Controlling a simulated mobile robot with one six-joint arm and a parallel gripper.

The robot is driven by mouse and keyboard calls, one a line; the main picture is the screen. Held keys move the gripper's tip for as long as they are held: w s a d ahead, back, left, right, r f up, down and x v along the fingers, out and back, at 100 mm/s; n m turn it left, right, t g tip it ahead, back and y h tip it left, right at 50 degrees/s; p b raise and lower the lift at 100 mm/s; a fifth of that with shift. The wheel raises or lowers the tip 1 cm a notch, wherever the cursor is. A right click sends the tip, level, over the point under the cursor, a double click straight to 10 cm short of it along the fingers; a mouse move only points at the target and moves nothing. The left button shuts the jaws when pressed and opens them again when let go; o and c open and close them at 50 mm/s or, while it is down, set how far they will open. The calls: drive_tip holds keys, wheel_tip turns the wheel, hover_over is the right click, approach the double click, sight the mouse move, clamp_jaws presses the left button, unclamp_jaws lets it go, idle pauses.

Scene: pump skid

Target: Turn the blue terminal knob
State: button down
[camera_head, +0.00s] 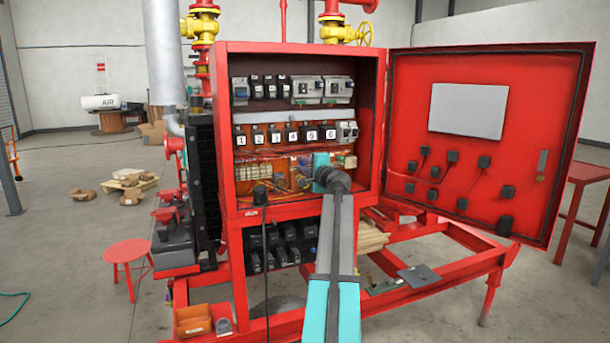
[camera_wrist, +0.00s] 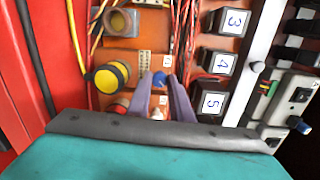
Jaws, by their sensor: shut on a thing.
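The blue terminal knob (camera_wrist: 159,79) is small and round and sits on the orange panel in the wrist view. My gripper (camera_wrist: 161,86) has its two purple-grey fingers shut on the knob, one on each side. The lower part of the knob is partly hidden between the fingers. In the head view my gripper (camera_head: 321,160) reaches into the lower right of the open red cabinet (camera_head: 233,193); its fingers and the knob are hidden or too small to make out there.
Beside the knob are a yellow round knob (camera_wrist: 106,78), a red knob (camera_wrist: 118,107) and a white one (camera_wrist: 157,114), close to my fingers. Numbered black blocks (camera_wrist: 219,63) and loose wires are on the right. The cabinet door (camera_head: 410,110) stands open to the right.

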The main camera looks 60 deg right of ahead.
drive_tip(key=n+b, duration=0.1)
drive_tip(key=b, duration=0.1)
drive_tip(key=n+b, duration=0.4)
drive_tip(key=shift+f, duration=0.3)
drive_tip(key=n+b, duration=0.4)
drive_tip(key=b, duration=0.1)
drive_tip(key=shift+a+r, duration=0.1)
drive_tip(key=shift+r, duration=0.05)
drive_tip(key=shift+n, duration=0.3)
drive_tip(key=shift+g, duration=0.3)
drive_tip(key=c, duration=1.6)
unclamp_jaws()
drive_tip(key=shift+r, duration=0.1)
drive_tip(key=shift+f+v, duration=0.15)
drive_tip(key=shift+v, duration=3.3)
drive_tip(key=shift+f+v, duration=0.15)
drive_tip(key=shift+v, duration=3.3)
